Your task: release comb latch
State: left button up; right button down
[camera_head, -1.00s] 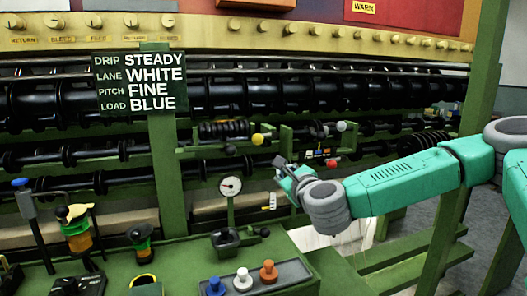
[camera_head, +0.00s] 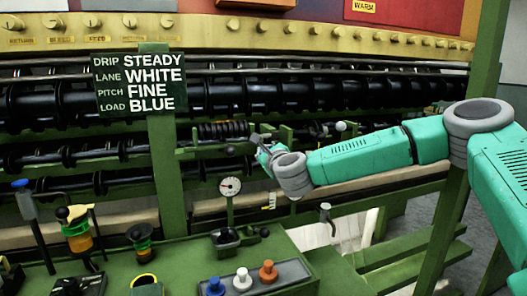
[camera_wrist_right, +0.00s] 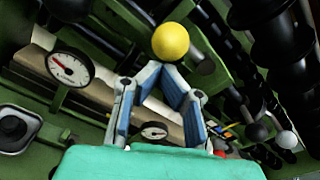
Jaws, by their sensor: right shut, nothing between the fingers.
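A yellow ball knob (camera_wrist_right: 171,41) shows in the right wrist view, just beyond my right fingertips. My right gripper (camera_wrist_right: 160,68) is shut and empty, its blue-padded fingers meeting at the tips just below the knob in the picture. I cannot tell whether the tips touch it. In the head view my right gripper (camera_head: 258,143) reaches in from the right at the rack and hides the yellow knob. No part is labelled as the comb latch, so I cannot tell which it is. A dark comb-like coil (camera_head: 223,130) sits left of the gripper. My left gripper is not in view.
A sign (camera_head: 140,82) reads steady, white, fine, blue. A dial gauge (camera_head: 229,186) stands below the gripper. A tray (camera_head: 285,284) holds blue, white and orange knobs. A black ball (camera_head: 230,150) and a white ball (camera_head: 341,126) flank the gripper. Long black rollers lie behind.

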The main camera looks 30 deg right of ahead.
jog(key=shift+d+f, duration=0.1)
jog(key=shift+d, duration=0.15)
jog(key=shift+a+r+m+b, duration=0.3)
jog(key=shift+m+b, duration=0.1)
jog(key=shift+b, duration=0.15)
jog(key=shift+r+m+b, duration=0.1)
jog(key=shift+m+b, duration=0.2)
jog(key=shift+b, duration=0.15)
jog(key=shift+s+d+r+m+y+b, duration=0.2)
jog(key=shift+r+m+b, duration=0.65)
jog(key=shift+m+b, duration=1.05)
jog(key=shift+w+d+r+m+y+b, duration=0.2)
jog(key=shift+r+m+b, duration=0.7)
jog(key=shift+m+b, duration=1.05)
jog(key=shift+s+d+r+m+y+b, duration=0.1)
jog(key=shift+r+m+y+b, duration=0.2)
jog(key=shift+r+m+b, duration=1.5)
jog(key=shift+f+n+b, duration=0.45)
jog(key=shift+f+b, duration=0.3)
jog(key=shift+f, duration=0.1)
